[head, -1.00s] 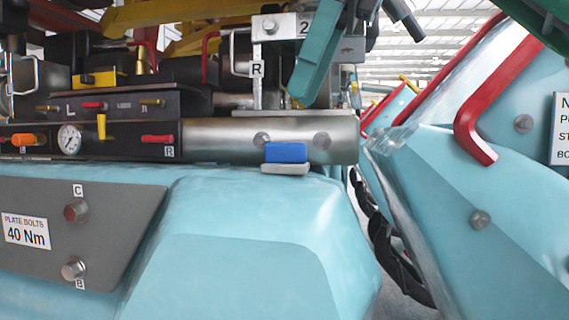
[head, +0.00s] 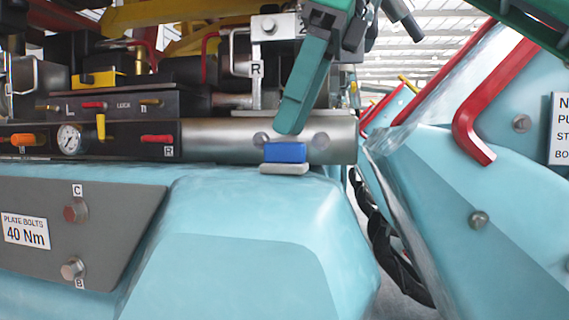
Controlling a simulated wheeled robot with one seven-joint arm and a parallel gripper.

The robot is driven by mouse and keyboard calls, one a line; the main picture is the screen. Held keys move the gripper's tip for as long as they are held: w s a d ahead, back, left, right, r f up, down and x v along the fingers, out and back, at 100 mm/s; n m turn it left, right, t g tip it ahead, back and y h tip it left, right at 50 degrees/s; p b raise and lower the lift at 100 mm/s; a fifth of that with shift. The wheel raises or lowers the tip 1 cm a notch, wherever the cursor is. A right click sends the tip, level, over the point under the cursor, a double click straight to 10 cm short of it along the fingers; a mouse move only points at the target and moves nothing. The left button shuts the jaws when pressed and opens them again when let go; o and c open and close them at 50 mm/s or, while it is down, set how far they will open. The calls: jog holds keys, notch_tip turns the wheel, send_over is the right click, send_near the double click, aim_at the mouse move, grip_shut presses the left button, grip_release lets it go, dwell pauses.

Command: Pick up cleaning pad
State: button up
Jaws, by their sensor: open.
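The cleaning pad (head: 285,152) looks like a small blue block with a light grey lower layer. It sits on the light blue body of the train, in front of the metal cylinder. The gripper is seen edge-on, so one finger mostly hides the other. Nothing shows held in it.
A metal cylinder (head: 225,140) runs behind the pad. A dark panel (head: 120,105) with a gauge (head: 69,137) and coloured levers stands to the left. A red bar (head: 468,115) and blue bodywork are on the right. The blue surface (head: 240,210) in front is clear.

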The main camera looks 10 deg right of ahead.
aim_at(283, 145)
jog(key=x, duration=0.4)
jog(key=shift+s, duration=0.3)
jog(key=shift+w+a+f, duration=0.1)
jog(key=shift+a+f, duration=0.1)
jog(key=shift+f, duration=0.25)
jog(key=shift+c, duration=0.7)
jog(key=c, duration=1)
